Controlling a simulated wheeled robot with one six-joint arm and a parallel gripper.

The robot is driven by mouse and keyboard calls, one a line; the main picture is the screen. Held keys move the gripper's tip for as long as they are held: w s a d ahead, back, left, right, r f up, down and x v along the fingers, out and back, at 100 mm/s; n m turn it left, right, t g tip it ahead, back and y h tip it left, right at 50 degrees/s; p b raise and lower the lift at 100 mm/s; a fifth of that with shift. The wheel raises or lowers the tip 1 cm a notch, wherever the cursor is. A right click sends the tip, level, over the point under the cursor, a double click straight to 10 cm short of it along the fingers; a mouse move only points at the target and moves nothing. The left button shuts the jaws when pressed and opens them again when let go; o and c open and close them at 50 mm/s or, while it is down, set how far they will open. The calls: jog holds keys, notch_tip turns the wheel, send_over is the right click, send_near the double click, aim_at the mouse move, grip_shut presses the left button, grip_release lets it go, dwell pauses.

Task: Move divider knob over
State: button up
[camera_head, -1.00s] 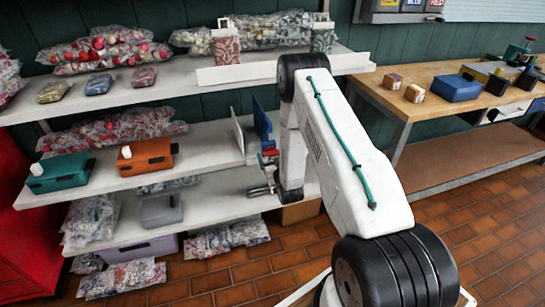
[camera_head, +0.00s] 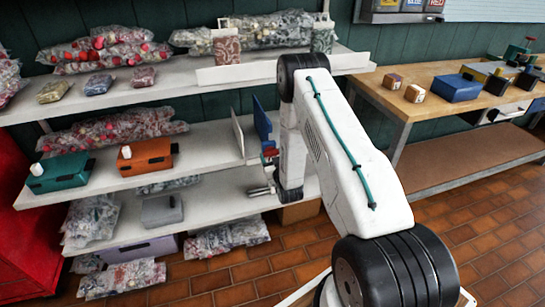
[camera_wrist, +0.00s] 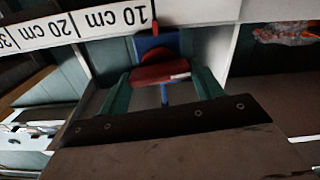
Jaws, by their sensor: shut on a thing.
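The divider is a blue upright panel (camera_head: 262,123) at the right part of the middle shelf. Its red knob (camera_wrist: 160,74) shows in the wrist view, in front of the blue panel (camera_wrist: 155,45). My gripper (camera_wrist: 163,88) has its two green fingers on either side of the knob and is shut on it. In the head view my arm covers most of the gripper, and the knob is hard to make out there.
A white upright panel (camera_head: 237,136) stands left of the blue divider. Orange (camera_head: 145,155) and teal (camera_head: 58,173) boxes sit further left on that shelf. A white scale strip (camera_wrist: 75,25) marked in cm runs along the shelf. A wooden workbench (camera_head: 400,105) stands at right.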

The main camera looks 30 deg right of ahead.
jog(key=n, duration=0.8)
jog(key=shift+a, duration=0.1)
jog(key=n, duration=0.4)
jog(key=shift+f, duration=0.1)
jog(key=shift+f+n, duration=0.1)
jog(key=shift+n, duration=2.1)
jog(key=o, duration=1)
jog(key=shift+a, duration=0.1)
jog(key=v, duration=0.7)
jog(key=shift+s+a, duration=0.1)
jog(key=shift+s, duration=0.3)
